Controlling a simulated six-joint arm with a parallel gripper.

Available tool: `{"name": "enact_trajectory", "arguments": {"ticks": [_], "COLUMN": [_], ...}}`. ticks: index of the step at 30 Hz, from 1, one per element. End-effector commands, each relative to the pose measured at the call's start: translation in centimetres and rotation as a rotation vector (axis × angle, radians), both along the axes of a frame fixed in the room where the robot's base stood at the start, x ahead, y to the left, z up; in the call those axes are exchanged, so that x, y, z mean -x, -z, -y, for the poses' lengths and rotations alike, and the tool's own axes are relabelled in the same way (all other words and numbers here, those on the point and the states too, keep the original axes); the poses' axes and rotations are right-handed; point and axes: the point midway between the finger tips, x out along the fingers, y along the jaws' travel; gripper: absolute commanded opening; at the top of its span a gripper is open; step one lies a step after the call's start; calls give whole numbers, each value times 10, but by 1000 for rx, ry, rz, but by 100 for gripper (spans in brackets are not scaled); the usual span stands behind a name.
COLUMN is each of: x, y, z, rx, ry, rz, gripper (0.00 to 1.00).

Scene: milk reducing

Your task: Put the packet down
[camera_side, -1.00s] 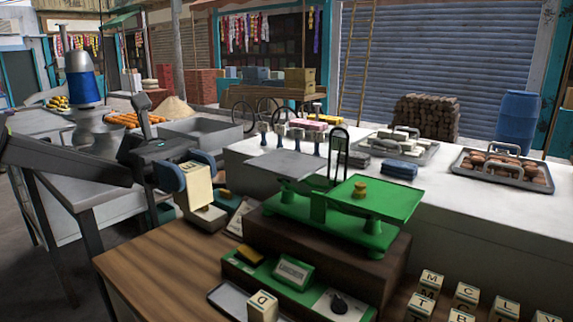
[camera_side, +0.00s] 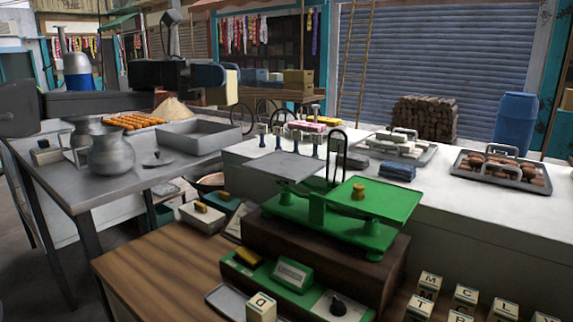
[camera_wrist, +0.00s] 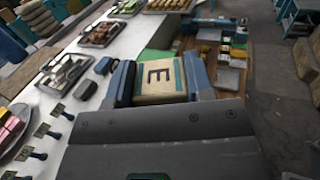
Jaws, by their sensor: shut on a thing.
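My gripper (camera_side: 222,80) is raised high at the upper left of the side view, well above the tables. Its blue jaws are shut on a cream packet (camera_side: 231,90). In the wrist view the packet (camera_wrist: 160,82) shows a dark letter E and sits between the two jaws, touching nothing else that I can see. A green balance scale (camera_side: 317,207) stands on a dark wooden block. Its grey left plate (camera_side: 288,167) is empty, and its green right pan holds a small brass weight (camera_side: 359,191).
Lettered cream packets (camera_side: 431,281) stand at the front right, and another packet (camera_side: 262,307) stands at the front. A white counter (camera_side: 450,225) holds stamps and trays. A grey table (camera_side: 100,190) with metal pots and an empty grey tray (camera_side: 199,135) is at left. Bare wood (camera_side: 150,265) lies front left.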

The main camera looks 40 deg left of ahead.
Motion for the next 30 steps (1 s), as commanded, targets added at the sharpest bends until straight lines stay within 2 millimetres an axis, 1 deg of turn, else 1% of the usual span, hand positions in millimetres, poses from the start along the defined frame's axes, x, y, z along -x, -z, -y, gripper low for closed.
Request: {"name": "enact_trajectory", "arguments": {"ticks": [1,3,6,9,15,24,28,30], "x": [-20,-42,-67,-85,-112,-109,-110,-113], "y": [1,2,2,4,7,46,56,62], "z": [-14,-31,-52,-69,-98,-95,-92,-86], "rx": [2,4,7,11,21,21,21,21], "ry": [-60,-136,-226,-296,-405,-397,-395,-393], "rz": [-1,1,3,3,5,3,6,5], "gripper": [18,18,18,18,18,18,18,18]}}
